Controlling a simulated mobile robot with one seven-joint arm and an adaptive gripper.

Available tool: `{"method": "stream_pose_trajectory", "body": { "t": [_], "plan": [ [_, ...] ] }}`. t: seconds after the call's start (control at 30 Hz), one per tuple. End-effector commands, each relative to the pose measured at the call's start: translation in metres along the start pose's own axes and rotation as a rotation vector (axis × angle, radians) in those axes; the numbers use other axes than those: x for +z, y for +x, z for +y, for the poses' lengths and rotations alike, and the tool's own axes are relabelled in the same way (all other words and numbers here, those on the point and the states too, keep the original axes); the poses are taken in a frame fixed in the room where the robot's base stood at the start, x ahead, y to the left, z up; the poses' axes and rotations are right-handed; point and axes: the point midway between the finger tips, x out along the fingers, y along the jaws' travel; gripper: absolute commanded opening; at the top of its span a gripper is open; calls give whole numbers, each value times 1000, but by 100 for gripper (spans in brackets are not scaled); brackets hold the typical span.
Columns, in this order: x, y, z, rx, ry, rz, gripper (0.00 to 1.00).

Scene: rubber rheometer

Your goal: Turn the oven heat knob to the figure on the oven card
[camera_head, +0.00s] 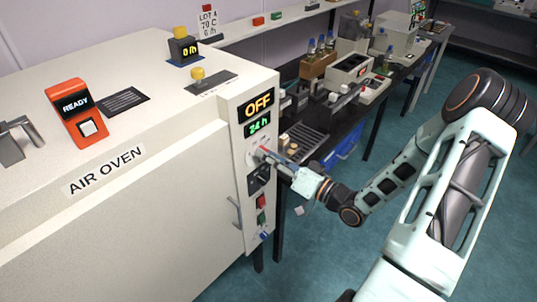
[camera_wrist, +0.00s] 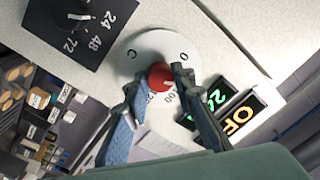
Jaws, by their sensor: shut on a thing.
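The oven heat knob is a red knob (camera_wrist: 160,76) on a round white dial (camera_wrist: 185,50) with figures, one of which reads 100. My gripper (camera_wrist: 152,84) has its two fingers on either side of the red knob, shut on it. In the head view my gripper (camera_head: 268,156) reaches the oven's front panel, and its fingers hide most of the knob. The oven card (camera_head: 208,21) stands behind the oven and reads LOT A, 70 C, 6 h. The oven display (camera_head: 259,102) reads OFF, with 24 h in green below (camera_head: 258,125).
A black timer dial (camera_wrist: 75,15) marked 24, 48, 72 sits beside the heat dial. The air oven (camera_head: 130,200) fills the left, with an orange READY box (camera_head: 75,112) on top. A crowded bench (camera_head: 310,140) lies behind my gripper. Open floor lies to the right.

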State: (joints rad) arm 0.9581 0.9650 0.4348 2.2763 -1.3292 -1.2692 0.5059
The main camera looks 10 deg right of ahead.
Motion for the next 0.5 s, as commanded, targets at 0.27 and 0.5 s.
{"method": "stream_pose_trajectory", "body": {
  "t": [0.27,0.5],
  "plan": [
    [1,0,0,2,47,1,0],
    [1,0,0,2,48,1,0]
  ]
}}
